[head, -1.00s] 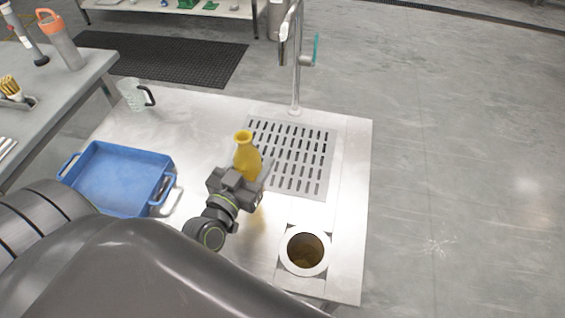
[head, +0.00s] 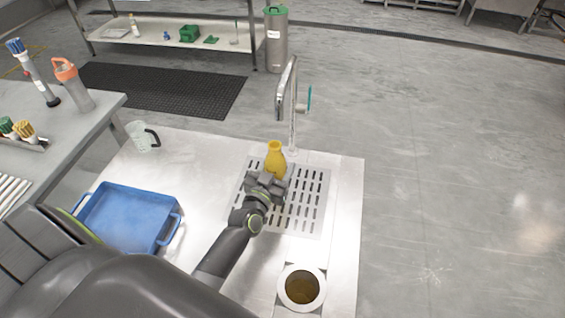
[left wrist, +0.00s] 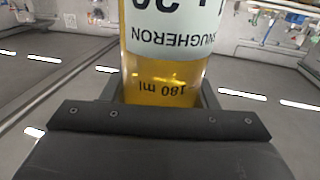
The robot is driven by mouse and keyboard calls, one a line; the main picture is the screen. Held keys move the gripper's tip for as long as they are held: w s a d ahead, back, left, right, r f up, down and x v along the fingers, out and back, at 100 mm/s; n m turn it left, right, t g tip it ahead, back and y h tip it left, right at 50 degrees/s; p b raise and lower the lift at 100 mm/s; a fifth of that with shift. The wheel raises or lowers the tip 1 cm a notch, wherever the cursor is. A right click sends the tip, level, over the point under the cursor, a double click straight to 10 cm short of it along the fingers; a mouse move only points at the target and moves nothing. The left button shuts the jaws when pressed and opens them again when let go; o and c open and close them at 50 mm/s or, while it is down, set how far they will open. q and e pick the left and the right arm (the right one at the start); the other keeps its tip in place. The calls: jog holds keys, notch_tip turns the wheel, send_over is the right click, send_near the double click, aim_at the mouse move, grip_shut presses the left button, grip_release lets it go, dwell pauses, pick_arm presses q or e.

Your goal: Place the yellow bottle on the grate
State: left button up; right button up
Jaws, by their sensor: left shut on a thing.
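The yellow bottle (head: 275,157) is upright in my left gripper (head: 270,178), over the far left part of the grate in the head view. My left gripper is shut on its lower part. In the left wrist view the bottle (left wrist: 165,60) shows a white label and "180 ml", upside down, and stands between the fingers. The slotted grate (head: 312,215) lies in the metal counter. The gripper hides the bottle's base, so I cannot tell whether it touches the grate. My right gripper is not in view.
A tap (head: 292,105) stands just behind the grate. A round opening (head: 301,288) is in front of it. A blue tray (head: 128,219) and a clear jug (head: 142,137) stand on the left of the counter.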

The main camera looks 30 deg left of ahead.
pick_arm(q)
jog(key=w+f+b, duration=0.3)
jog(key=shift+a+f, duration=0.1)
jog(key=shift+f, duration=0.15)
jog(key=shift+s, duration=0.1)
dwell(0.3)
jog(key=shift+f+b, duration=0.2)
jog(key=shift+b, duration=0.2)
jog(key=o, duration=1.2)
jog(key=shift+c, duration=0.2)
jog(key=shift+r, duration=0.1)
